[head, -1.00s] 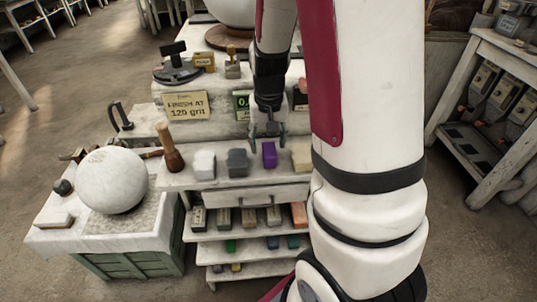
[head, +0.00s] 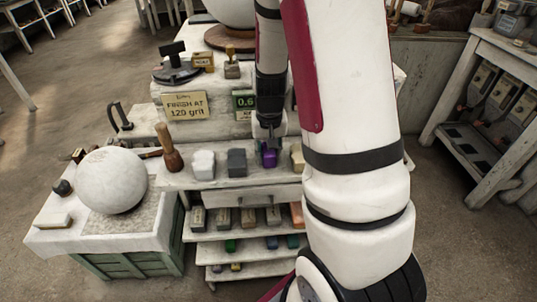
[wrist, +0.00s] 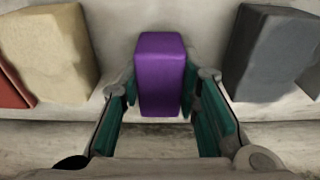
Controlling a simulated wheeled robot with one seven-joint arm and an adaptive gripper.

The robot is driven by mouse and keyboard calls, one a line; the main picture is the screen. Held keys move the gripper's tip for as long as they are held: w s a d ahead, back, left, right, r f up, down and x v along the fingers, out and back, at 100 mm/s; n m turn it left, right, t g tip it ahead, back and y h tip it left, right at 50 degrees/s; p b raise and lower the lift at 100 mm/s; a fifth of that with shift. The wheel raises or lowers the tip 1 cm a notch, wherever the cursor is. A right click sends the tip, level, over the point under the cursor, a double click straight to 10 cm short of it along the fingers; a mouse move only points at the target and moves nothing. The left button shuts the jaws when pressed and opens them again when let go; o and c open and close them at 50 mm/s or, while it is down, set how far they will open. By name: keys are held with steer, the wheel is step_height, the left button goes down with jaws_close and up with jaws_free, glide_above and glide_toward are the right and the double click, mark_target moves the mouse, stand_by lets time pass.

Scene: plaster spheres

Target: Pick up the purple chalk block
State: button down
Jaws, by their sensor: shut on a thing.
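The purple chalk block (wrist: 160,75) stands upright on the pale shelf in the wrist view, between the teal pads of my gripper (wrist: 160,98). The gripper is shut on it, with one finger at each side. In the head view the purple block (head: 269,158) shows in the row on the top shelf. I cannot see the block lifted off the shelf.
A grey block (wrist: 272,50) and a cream block (wrist: 50,52) stand on either side with gaps. A white block (head: 204,164) and a wooden-handled tool (head: 169,150) are farther left. A white sphere (head: 111,181) rests on the left bench. Lower shelves (head: 240,236) hold several blocks.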

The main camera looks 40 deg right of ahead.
steer(key=shift+r, duration=0.1)
steer(key=shift+r, duration=0.45)
step_height(320, 180, up, 2)
steer(key=shift+w+r, duration=0.1)
steer(key=shift+r, duration=0.1)
steer(key=s+d, duration=0.1)
steer(key=s, duration=0.7)
steer(key=s+d+r+p, duration=0.1)
steer(key=s, duration=0.7)
steer(key=shift+d+r, duration=0.25)
steer(key=shift+r, duration=0.05)
steer(key=c, duration=2.1)
jaws_free()
steer(key=shift+c, duration=0.7)
steer(key=shift+w, duration=0.1)
